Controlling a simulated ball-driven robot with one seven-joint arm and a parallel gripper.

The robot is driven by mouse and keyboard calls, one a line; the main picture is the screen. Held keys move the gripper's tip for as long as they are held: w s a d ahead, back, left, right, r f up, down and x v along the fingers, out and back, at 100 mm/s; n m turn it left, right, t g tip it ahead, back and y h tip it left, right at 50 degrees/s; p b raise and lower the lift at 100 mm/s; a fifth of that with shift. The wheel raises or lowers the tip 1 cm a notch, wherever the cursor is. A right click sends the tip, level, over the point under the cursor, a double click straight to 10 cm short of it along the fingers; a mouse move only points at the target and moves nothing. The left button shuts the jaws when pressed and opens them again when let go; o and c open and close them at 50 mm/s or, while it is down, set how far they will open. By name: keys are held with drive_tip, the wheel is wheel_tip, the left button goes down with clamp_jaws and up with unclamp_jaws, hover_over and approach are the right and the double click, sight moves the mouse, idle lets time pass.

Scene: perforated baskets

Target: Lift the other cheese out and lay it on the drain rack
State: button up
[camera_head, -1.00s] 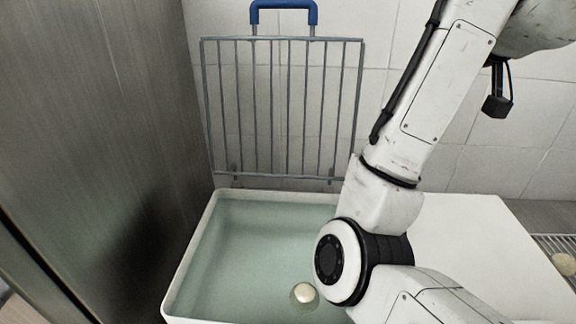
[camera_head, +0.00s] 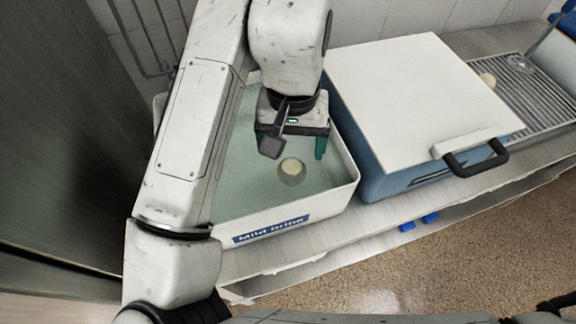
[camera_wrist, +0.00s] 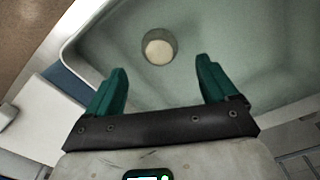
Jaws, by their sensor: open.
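A small round pale cheese (camera_head: 292,169) sits in the greenish liquid of the white tub (camera_head: 345,180), which is labelled "Mild brine". The cheese also shows in the wrist view (camera_wrist: 159,48), ahead of and between the fingers. My gripper (camera_head: 296,150) is open and empty above the tub, close behind the cheese in the head view. Its two green fingers (camera_wrist: 159,88) are apart and not touching the cheese. The metal drain rack (camera_head: 530,95) lies at the right, with another pale cheese (camera_head: 487,80) at its left side.
A blue box with a white lid (camera_head: 420,90) and a black handle (camera_head: 475,160) stands between the tub and the rack. Much of the rack is bare.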

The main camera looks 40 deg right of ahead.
sight(292, 164)
drive_tip(key=shift+s+f, duration=0.1)
drive_tip(key=shift+f, duration=4.15)
drive_tip(key=c, duration=1.1)
drive_tip(key=shift+r, duration=0.2)
drive_tip(key=shift+c, duration=0.2)
